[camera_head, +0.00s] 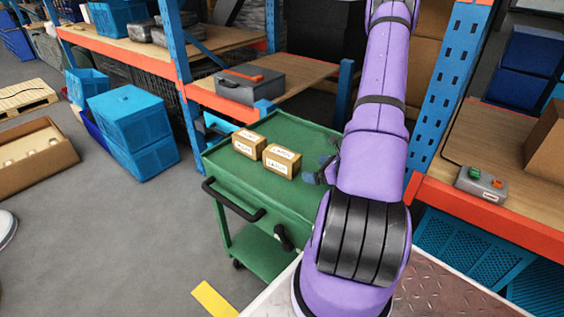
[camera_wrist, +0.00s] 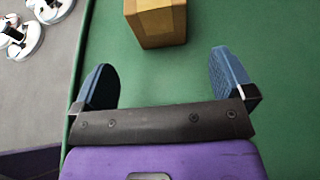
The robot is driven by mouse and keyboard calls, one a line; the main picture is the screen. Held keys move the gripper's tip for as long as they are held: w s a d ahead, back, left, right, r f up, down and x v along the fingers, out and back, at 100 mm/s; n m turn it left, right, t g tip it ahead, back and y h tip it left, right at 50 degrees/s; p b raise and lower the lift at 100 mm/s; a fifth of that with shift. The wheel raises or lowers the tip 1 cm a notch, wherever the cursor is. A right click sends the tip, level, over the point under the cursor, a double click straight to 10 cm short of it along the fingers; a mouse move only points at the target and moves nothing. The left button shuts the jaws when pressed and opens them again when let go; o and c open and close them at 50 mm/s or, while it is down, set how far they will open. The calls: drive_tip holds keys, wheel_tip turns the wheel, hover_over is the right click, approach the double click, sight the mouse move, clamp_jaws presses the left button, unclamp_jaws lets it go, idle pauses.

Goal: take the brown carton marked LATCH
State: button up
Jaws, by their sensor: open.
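Two small brown cartons with white labels stand side by side on the green cart (camera_head: 222,165) in the head view. The right carton (camera_head: 282,162) has a label that seems to read LATCH, though the letters are small. The left carton (camera_head: 248,143) has a label I cannot read surely. My gripper (camera_head: 318,173) is just right of the right carton, partly hidden by my arm. In the wrist view my gripper (camera_wrist: 165,76) is open and empty, with blue finger pads apart. One brown carton (camera_wrist: 157,22) lies just beyond the fingertips, roughly in line with the gap; no label shows there.
The cart has a raised rim and a black handle (camera_head: 232,203). Behind it a shelf holds a grey case (camera_head: 249,86). Blue crates (camera_head: 130,130) stand at left. A blue upright (camera_head: 452,85) and a shelf with a grey button box (camera_head: 481,184) are at right.

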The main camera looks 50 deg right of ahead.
sight(297, 166)
drive_tip(key=x, duration=1)
drive_tip(key=shift+w+a, duration=0.1)
drive_tip(key=shift+w, duration=0.15)
drive_tip(key=c, duration=1.1)
drive_tip(key=shift+r, duration=0.15)
